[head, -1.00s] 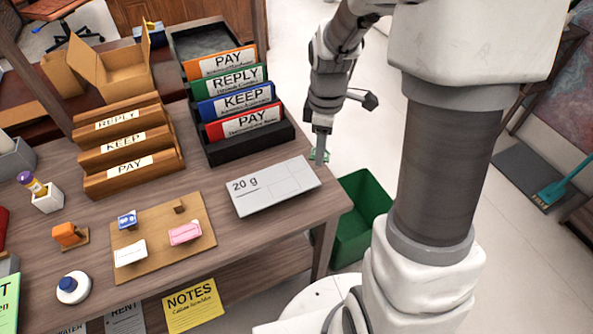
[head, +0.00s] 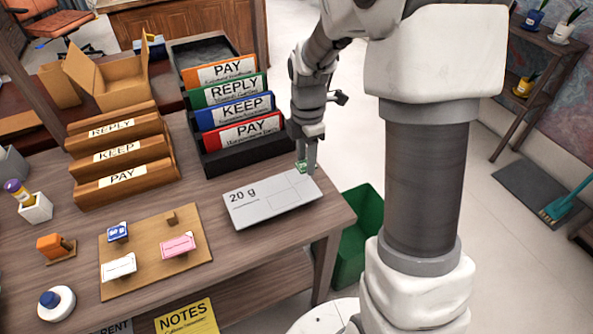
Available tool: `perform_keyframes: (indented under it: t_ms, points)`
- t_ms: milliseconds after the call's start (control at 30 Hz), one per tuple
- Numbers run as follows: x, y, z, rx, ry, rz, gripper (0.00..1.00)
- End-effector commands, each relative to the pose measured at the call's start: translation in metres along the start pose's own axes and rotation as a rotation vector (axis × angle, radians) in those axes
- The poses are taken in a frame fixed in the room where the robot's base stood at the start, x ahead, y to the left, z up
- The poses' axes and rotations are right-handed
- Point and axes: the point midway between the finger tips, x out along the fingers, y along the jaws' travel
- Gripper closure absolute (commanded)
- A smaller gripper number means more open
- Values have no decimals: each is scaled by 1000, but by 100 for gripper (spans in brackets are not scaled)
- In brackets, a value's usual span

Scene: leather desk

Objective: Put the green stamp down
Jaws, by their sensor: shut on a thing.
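The small green stamp (head: 301,166) is between the fingers of my gripper (head: 307,168) in the head view. My gripper points down and is shut on the stamp. It is at the far right corner of the grey card marked "20 g" (head: 250,211). I cannot tell whether the stamp touches the card or hangs just above it. Part of the stamp is hidden by the fingers.
A black rack (head: 233,160) with PAY, REPLY and KEEP folders stands close to the left of my gripper. A tan board (head: 145,265) holds blue, pink and white stamps. A green bin (head: 357,250) stands on the floor beyond the desk's right edge.

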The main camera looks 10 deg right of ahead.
Motion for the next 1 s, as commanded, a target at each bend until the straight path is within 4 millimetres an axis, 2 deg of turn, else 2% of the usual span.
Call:
perform_keyframes:
  t_ms: [100, 233, 367, 600, 1000]
  points:
    - [13, 19, -6, -1, 0, 0, 100]
    - [19, 29, -9, 0, 0, 0, 100]
    - [26, 31, -10, 2, 0, -1, 100]
    - [59, 30, -10, 2, 0, -2, 100]
    - [65, 30, -9, 2, 0, -1, 100]
